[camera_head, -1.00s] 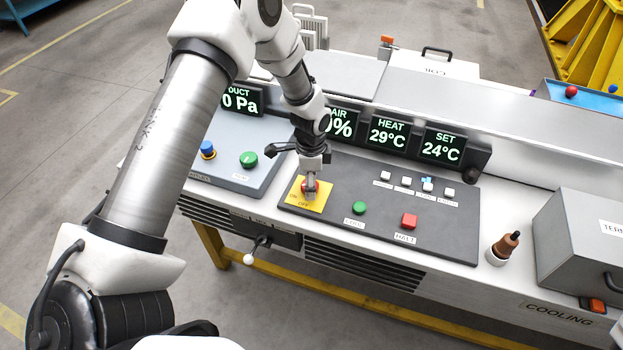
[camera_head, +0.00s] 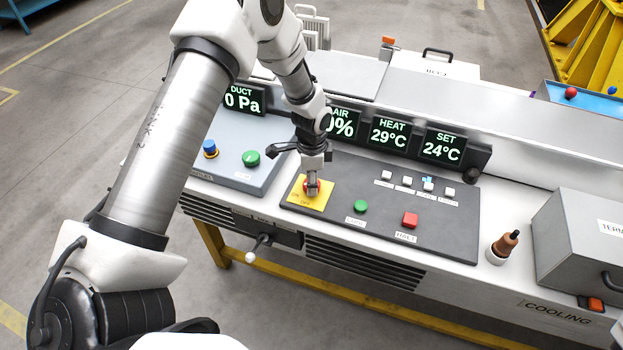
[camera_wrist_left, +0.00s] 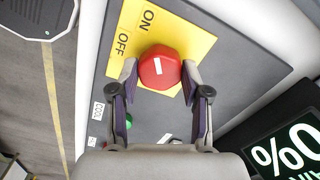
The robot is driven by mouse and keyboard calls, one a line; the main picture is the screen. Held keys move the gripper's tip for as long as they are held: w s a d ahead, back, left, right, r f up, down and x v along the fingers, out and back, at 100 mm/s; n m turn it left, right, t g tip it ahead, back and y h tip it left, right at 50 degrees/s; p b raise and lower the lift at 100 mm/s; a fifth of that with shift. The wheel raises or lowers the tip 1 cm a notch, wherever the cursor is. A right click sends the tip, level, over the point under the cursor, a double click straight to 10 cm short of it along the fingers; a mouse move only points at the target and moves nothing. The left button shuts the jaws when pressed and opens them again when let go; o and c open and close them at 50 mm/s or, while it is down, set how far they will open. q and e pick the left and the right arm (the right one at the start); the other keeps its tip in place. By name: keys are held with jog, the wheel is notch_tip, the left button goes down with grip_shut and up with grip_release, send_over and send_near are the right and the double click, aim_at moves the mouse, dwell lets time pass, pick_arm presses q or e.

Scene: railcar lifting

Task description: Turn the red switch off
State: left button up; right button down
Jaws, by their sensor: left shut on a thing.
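The red switch (camera_wrist_left: 160,68) is a round red knob with a white mark, on a yellow plate (camera_wrist_left: 190,40) lettered ON and OFF. In the left wrist view the mark lies near the knob's middle; which word it points to is hard to tell. In the head view the yellow plate (camera_head: 323,201) sits at the left end of the dark panel, and the knob is mostly hidden by my gripper. My left gripper (camera_head: 312,190) points down over the plate, shut on the knob with one finger at each side. My right gripper is not in view.
A grey panel with blue and green knobs (camera_head: 251,158) is to the left. Displays line the back.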

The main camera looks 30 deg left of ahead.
pick_arm(q)
jog(key=n+p, duration=0.2)
jog(key=n, duration=0.4)
jog(key=shift+s+f, duration=0.1)
jog(key=shift+s, duration=0.05)
jog(key=n+p, duration=0.2)
jog(key=n, duration=0.3)
jog(key=shift+f, duration=0.1)
dwell(0.5)
jog(key=o, duration=1.1)
jog(key=shift+o, duration=0.2)
jog(key=shift+w, duration=0.2)
jog(key=shift+r, duration=0.45)
notch_tip(320, 180, up, 11)
